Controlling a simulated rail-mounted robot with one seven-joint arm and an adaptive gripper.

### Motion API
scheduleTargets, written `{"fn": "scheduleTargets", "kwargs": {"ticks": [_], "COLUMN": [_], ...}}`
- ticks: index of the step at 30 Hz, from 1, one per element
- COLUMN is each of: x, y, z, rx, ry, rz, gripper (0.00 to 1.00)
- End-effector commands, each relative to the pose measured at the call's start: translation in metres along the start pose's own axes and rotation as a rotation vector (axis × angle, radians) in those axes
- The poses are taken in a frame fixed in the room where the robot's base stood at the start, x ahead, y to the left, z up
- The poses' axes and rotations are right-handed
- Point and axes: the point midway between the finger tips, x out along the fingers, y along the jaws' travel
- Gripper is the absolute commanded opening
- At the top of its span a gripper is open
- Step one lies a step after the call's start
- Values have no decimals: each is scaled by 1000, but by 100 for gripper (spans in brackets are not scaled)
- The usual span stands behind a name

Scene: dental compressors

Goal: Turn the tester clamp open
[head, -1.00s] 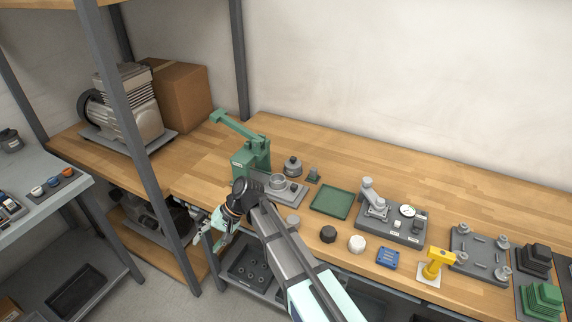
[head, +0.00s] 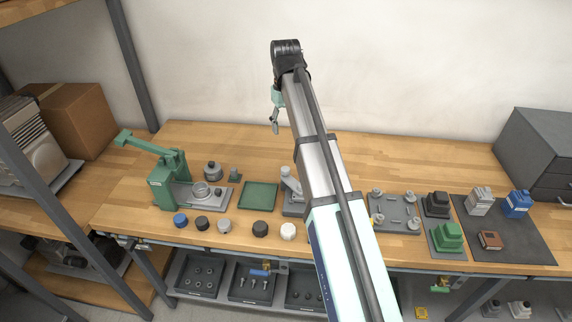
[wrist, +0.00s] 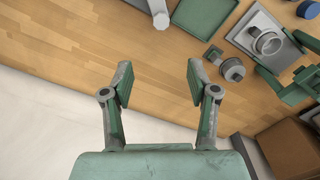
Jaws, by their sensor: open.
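The tester (head: 294,207) is a grey plate at mid-bench with a light grey upright clamp lever (head: 288,180). My arm hides its right part, including the gauge. In the wrist view, a grey clamp part with a rounded end (wrist: 160,18) shows at the top edge, cut off by the frame. My gripper (head: 274,122) is raised above the back of the bench, near the wall, apart from the tester.
A green press (head: 168,182) stands left of a green tray (head: 259,196). Several round caps line the front edge, including a blue one (head: 180,220). A grey fixture plate (head: 395,222) and a dark mat (head: 505,245) lie right of my arm. The back of the bench is clear.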

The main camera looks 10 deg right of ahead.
Motion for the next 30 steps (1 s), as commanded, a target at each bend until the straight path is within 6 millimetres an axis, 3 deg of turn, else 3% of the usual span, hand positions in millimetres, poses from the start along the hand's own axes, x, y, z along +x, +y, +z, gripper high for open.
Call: {"fn": "scheduleTargets", "kwargs": {"ticks": [30], "x": [154], "y": [-2], "z": [0], "rx": [-1], "ry": [0], "rz": [-3], "gripper": [59]}}
